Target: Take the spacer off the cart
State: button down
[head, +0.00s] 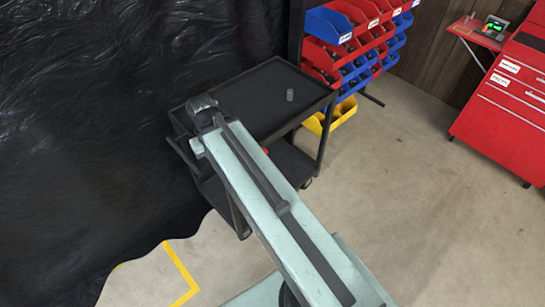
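A small grey cylinder, which looks like the spacer (290,95), stands upright on the top tray of the black cart (255,85), right of the tray's middle. My pale green arm reaches up from the bottom of the picture to the cart's near left side. A dark block at its far end, which seems to be my gripper (203,105), is over the left part of the tray, well left of the spacer and apart from it. Its fingers cannot be made out. My arm hides part of the cart's near edge and lower shelf.
Black plastic sheeting (90,110) hangs along the left. Behind the cart stands a rack of red and blue bins (350,45), with a yellow bin (335,115) low down. A red tool cabinet (505,105) is at the right. The floor (430,190) between is clear.

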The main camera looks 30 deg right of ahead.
aim_at(291, 93)
jog(key=u, duration=3.45)
jog(key=k, duration=2.9)
jog(key=u, duration=0.2)
